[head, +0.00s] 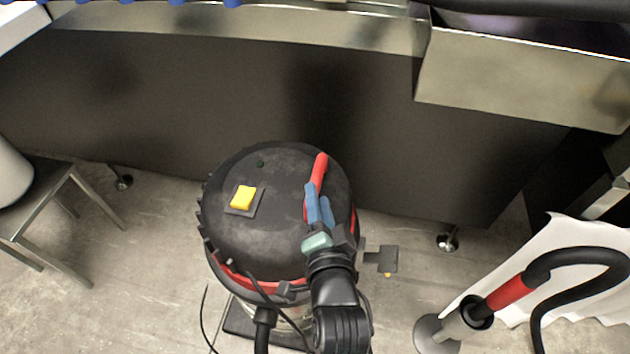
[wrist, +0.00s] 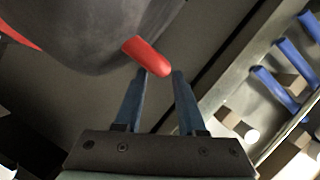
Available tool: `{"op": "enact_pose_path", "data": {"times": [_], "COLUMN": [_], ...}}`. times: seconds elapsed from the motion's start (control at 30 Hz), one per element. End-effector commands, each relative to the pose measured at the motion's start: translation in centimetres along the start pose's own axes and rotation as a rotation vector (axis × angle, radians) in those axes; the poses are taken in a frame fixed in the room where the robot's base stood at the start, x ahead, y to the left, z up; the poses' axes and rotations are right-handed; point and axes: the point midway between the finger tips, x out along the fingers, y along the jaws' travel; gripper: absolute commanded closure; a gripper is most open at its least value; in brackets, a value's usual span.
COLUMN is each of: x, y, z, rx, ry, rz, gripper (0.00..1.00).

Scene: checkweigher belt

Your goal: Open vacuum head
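The vacuum head (head: 285,210) is a round black lid on the vacuum, with a yellow switch (head: 243,197) on top; its dark side also shows in the wrist view (wrist: 90,40). A red handle (head: 320,168) stands at the right side of the head, and its rounded end shows in the wrist view (wrist: 147,56). My gripper (head: 316,190) has blue fingers and is over the right part of the head, by the handle. In the wrist view my fingers (wrist: 162,76) are apart, with the handle's end at the fingertips. I cannot tell whether they touch it.
A steel belt frame with a dark panel (head: 200,110) stands behind the vacuum. A metal stool (head: 60,200) is at left. A red and black hose wand (head: 510,290) and white sheet (head: 580,270) are at right. A cable runs down the vacuum's front.

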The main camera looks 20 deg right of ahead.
Motion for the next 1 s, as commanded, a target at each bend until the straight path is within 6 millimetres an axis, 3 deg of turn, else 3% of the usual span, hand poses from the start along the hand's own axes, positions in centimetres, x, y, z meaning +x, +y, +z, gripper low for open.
{"op": "enact_pose_path", "data": {"times": [0.1, 0.3, 0.77, 1.0], "x": [2.1, 4.6, 5.6, 5.6], "y": [0.1, 0.0, 0.0, 0.0], "z": [0.0, 0.0, 0.0, -0.1], "rx": [-0.001, -0.001, -0.001, -0.001], "ry": [0.002, 0.002, 0.001, 0.001], "rz": [-0.002, -0.002, 0.0, -0.001], "gripper": [0.61, 0.61, 0.61, 1.0]}}
